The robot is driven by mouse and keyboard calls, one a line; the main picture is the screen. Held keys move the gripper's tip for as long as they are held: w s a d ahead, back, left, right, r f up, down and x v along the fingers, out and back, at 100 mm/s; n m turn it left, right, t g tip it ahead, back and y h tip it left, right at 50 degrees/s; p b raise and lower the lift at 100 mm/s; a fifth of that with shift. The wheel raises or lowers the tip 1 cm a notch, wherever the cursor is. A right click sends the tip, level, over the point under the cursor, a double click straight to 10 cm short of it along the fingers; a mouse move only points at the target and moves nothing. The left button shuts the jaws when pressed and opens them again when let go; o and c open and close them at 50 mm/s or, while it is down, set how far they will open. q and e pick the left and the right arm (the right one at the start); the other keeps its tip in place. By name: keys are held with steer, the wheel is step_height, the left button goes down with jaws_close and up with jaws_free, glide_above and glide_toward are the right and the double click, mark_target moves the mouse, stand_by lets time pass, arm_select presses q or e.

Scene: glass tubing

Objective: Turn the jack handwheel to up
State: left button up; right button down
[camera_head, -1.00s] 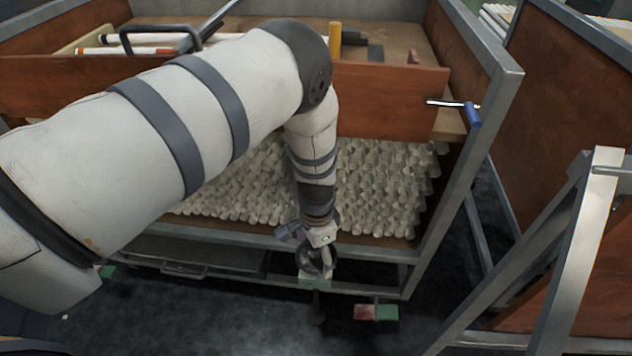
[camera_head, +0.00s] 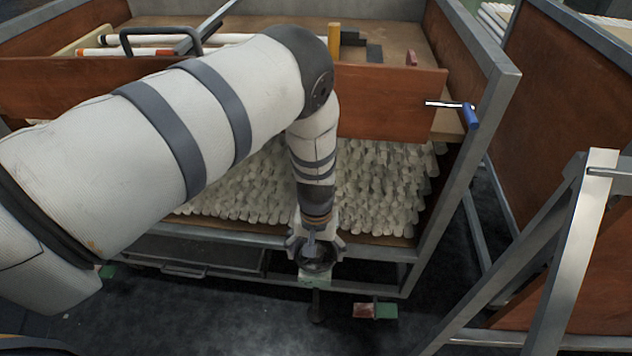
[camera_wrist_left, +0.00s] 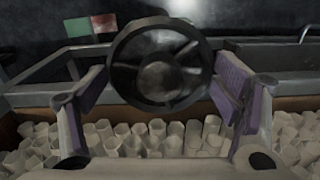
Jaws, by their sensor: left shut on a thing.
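The jack handwheel (camera_wrist_left: 157,66) is a dark round wheel with spokes and a central hub, at the upper middle of the left wrist view. In the head view the handwheel (camera_head: 317,264) sits low at the front of the cart and is partly hidden by my gripper. My left gripper (camera_head: 316,250) comes down on it from above, its purple-padded fingers on opposite sides of the rim, shut on it. A green marker plate (camera_head: 314,281) lies just below the wheel. My right gripper is in neither view.
The cart's metal frame (camera_head: 385,291) runs beside the wheel, with many short glass tubes (camera_head: 385,190) on the shelf behind. A red and green plate (camera_head: 375,311) is at the lower right. A blue-handled crank (camera_head: 470,115) sticks out at the upper right.

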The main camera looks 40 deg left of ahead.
arm_select(q)
steer(key=n, duration=0.3)
steer(key=shift+n, duration=0.3)
steer(key=n, duration=0.3)
steer(key=shift+n, duration=0.3)
steer(key=n+b, duration=0.1)
steer(key=n, duration=0.9)
steer(key=shift+b, duration=0.3)
steer(key=n, duration=0.3)
steer(key=shift+n+b, duration=0.3)
steer(key=n+b, duration=0.1)
steer(key=n, duration=0.4)
steer(key=shift+s+n, duration=0.1)
steer(key=shift+n, duration=0.6)
steer(key=o, duration=1.1)
